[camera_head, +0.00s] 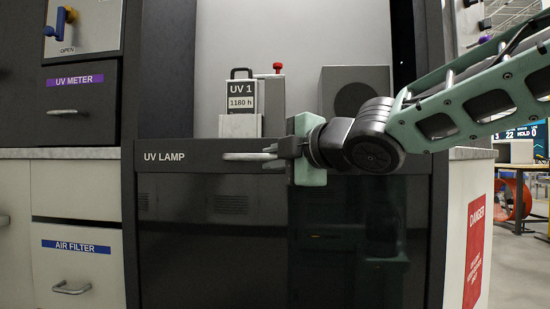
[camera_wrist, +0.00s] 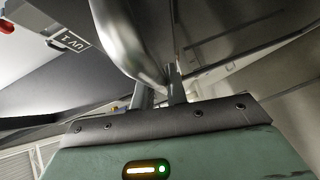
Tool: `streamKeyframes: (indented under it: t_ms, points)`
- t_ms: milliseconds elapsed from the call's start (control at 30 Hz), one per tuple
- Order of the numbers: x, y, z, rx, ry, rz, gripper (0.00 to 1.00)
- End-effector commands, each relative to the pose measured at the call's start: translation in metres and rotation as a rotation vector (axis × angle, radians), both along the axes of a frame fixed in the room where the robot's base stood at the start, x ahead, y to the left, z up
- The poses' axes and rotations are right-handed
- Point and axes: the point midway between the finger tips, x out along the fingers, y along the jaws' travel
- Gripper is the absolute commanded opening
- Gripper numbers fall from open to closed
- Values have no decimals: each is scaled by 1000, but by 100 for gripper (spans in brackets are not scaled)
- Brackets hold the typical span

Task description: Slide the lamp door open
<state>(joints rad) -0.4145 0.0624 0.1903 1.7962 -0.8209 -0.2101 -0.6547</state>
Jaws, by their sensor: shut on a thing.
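The lamp door (camera_head: 210,225) is a dark glossy panel with a top rail marked "UV LAMP". Its top edge sits at about counter height, and the bay above it is uncovered. A silver bar handle (camera_head: 238,156) is on the top rail. My gripper (camera_head: 272,155) reaches in from the right and is shut on the handle's right part. In the wrist view the curved silver handle (camera_wrist: 122,40) runs to the two fingers (camera_wrist: 160,90). The fingers hide part of the handle.
A light UV 1 unit (camera_head: 241,124) with a dark handle stands in the bay, beside a post with a red knob (camera_head: 277,66). A grey box (camera_head: 354,82) is to its right. Drawers marked UV METER (camera_head: 82,100) and AIR FILTER (camera_head: 76,262) are at left. A red danger sign (camera_head: 474,250) is at right.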

Motion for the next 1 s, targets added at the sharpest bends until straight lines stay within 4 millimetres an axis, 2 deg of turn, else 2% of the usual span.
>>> streamKeyframes:
  t_ms: [67,467,500,567,867,1000]
  points:
    - [0,0,-5,-1,1,0,0]
    - [0,0,-5,-2,1,0,0]
    - [0,0,-5,-1,0,0,23]
    - [0,0,-5,-1,0,0,36]
    - [-1,-1,-4,0,0,0,36]
    - [-9,-9,0,1,-2,0,36]
